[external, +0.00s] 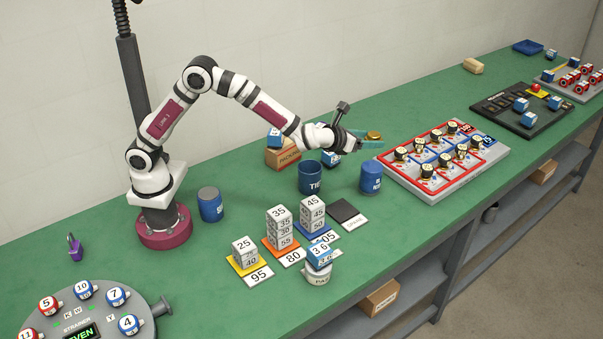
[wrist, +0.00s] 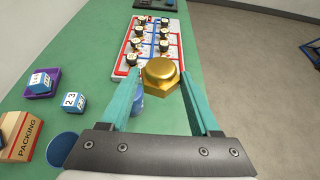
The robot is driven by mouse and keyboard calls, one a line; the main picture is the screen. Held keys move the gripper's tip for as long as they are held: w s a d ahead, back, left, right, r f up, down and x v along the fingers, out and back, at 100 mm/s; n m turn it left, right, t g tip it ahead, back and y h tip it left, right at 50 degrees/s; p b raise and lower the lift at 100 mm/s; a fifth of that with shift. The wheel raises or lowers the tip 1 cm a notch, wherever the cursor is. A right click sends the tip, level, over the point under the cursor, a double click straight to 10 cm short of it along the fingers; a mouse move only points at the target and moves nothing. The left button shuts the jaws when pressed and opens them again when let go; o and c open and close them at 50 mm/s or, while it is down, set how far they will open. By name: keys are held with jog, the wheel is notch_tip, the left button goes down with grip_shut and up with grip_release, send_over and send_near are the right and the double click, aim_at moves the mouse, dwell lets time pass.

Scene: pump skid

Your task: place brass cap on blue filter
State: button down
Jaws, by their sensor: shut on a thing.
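My gripper (external: 371,146) has teal fingers shut on a gold hexagonal brass cap (external: 374,134). In the wrist view the cap (wrist: 161,72) sits between the fingertips, domed side facing the camera. The cap is held in the air above the bench. A blue cylinder (external: 371,179) with a closed blue top stands upright below my gripper, apart from the cap. It shows partly hidden behind the left finger in the wrist view (wrist: 137,108). Another blue cylinder (external: 210,206) with a grey top stands near my base. The labels are too partial to tell which is the filter.
An open blue cup (external: 311,179) stands left of the nearer cylinder. A cardboard packing box (external: 283,157) with cubes is behind it. A board (external: 440,160) of black-capped pieces lies to the right. Stacked number cubes (external: 279,229) stand in front. The front right bench is clear.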

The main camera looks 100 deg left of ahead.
notch_tip(320, 180, down, 4)
send_over(368, 168)
notch_tip(368, 168, down, 8)
jog(key=shift+d+f, duration=0.1)
notch_tip(368, 168, down, 3)
jog(key=shift+f, duration=0.4)
jog(key=shift+f, duration=0.15)
jog(key=shift+c, duration=0.6)
grip_release()
